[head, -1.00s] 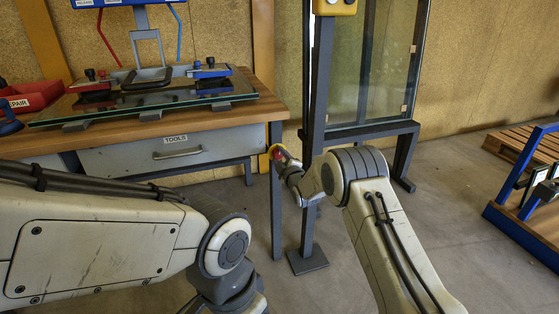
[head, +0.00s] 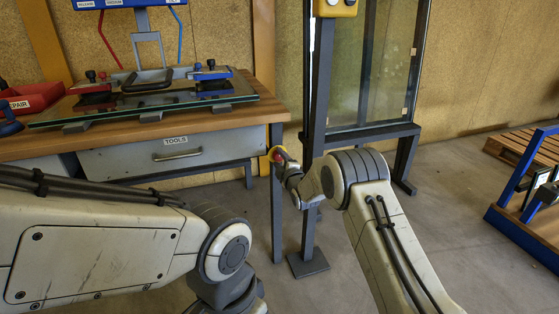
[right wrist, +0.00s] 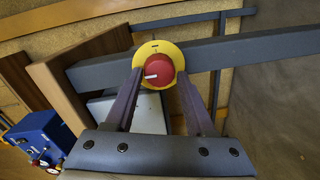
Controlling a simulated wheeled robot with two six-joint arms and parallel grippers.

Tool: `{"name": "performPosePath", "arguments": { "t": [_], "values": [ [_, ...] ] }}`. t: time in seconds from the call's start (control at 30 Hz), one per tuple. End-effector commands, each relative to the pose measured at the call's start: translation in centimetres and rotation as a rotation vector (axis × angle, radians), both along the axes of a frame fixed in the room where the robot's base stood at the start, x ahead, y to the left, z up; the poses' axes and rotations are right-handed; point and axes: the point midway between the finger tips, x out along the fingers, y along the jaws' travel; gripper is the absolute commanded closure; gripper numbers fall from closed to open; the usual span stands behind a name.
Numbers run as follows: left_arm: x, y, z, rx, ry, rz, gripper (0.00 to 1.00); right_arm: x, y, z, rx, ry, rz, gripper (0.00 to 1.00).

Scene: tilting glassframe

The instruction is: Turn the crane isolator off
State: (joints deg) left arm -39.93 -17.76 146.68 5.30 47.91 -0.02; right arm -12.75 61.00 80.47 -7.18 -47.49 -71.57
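The crane isolator is a red rotary knob (right wrist: 160,71) on a round yellow plate (right wrist: 174,50), mounted on a dark grey bar. In the right wrist view the knob's white mark points left, and a small black mark sits at the plate's top. My right gripper (right wrist: 160,75) is open, one finger on each side of the knob, with yellow showing between each finger and the knob. My left gripper is out of view below.
A workbench with a tools drawer (head: 178,153) stands left, carrying a glass pane (head: 135,112) and a red bin (head: 32,97). A dark post (head: 317,120) with a yellow box (head: 335,8) rises just behind my right gripper. A glass frame (head: 385,60) stands behind it.

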Motion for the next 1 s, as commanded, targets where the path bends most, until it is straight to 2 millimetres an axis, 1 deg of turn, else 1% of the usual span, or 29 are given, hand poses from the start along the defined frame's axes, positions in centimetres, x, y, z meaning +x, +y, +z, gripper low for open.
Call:
{"name": "performPosePath", "arguments": {
  "t": [0.33,0.47,0.57,0.67,0.9,1.0],
  "values": [
    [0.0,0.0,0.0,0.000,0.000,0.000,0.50,0.0,-0.1,0.1,0.002,-0.001,-0.002,0.23],
    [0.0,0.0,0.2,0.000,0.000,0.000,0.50,-0.4,-0.2,0.2,0.003,-0.001,-0.002,0.23],
    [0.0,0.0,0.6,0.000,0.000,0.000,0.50,-1.4,-0.6,0.3,0.003,0.001,-0.002,0.23],
    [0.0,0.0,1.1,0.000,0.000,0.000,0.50,-2.9,-1.0,0.6,0.003,0.001,-0.002,0.23],
    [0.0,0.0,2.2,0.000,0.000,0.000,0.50,-7.0,-2.3,0.7,0.001,0.003,-0.002,0.23],
    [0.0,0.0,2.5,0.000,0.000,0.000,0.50,-8.3,-2.7,0.7,0.002,0.003,-0.001,0.23]
  ]
}}
